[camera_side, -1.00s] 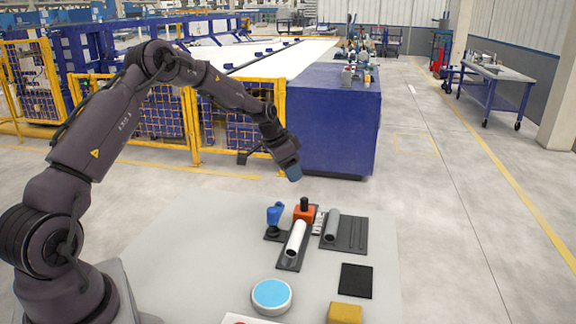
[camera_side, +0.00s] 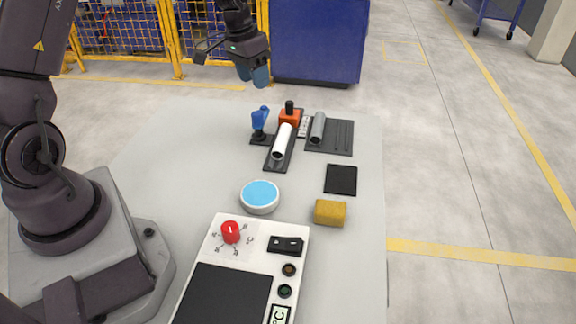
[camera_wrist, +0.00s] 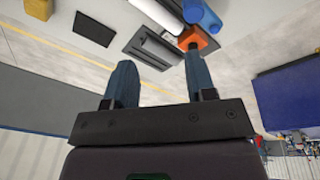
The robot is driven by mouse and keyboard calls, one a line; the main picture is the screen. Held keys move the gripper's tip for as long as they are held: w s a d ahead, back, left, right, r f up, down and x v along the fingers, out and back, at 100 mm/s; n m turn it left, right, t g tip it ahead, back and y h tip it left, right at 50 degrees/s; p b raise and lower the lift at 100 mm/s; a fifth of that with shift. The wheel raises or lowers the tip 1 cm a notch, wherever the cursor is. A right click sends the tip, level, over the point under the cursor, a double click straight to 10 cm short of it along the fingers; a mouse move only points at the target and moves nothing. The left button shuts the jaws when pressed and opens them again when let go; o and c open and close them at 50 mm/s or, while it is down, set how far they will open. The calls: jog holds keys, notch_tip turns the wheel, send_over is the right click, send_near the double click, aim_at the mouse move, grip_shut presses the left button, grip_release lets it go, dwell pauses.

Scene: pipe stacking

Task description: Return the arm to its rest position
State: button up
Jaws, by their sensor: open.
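My gripper (camera_side: 254,76) is in the air above the far edge of the table, beyond the pipes and clear of them. In the wrist view its two blue fingers (camera_wrist: 158,85) stand apart with nothing between them. A white pipe (camera_side: 282,142) lies on a dark holder on the table. A grey pipe (camera_side: 317,127) lies on a grooved dark plate (camera_side: 341,137) to its right. An orange block with a black knob (camera_side: 290,117) stands behind the white pipe. A blue upright tool (camera_side: 260,120) stands to its left.
A round blue-topped dish (camera_side: 260,196), a yellow block (camera_side: 330,212), a black pad (camera_side: 341,180) and a control panel with a red knob (camera_side: 231,232) are on the table (camera_side: 185,150). A blue cabinet (camera_side: 320,40) stands behind my gripper. The table's left part is clear.

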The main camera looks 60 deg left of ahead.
jog(key=s+d+r+t, duration=0.2)
jog(key=s+d+r, duration=0.6)
jog(key=s, duration=0.3)
jog(key=s+d+r+m+t+y, duration=0.1)
jog(key=s+d+r, duration=0.6)
jog(key=s, duration=0.4)
jog(key=shift+s+d+r+t, duration=0.15)
jog(key=shift+d+r+t, duration=0.25)
jog(key=shift+d, duration=0.45)
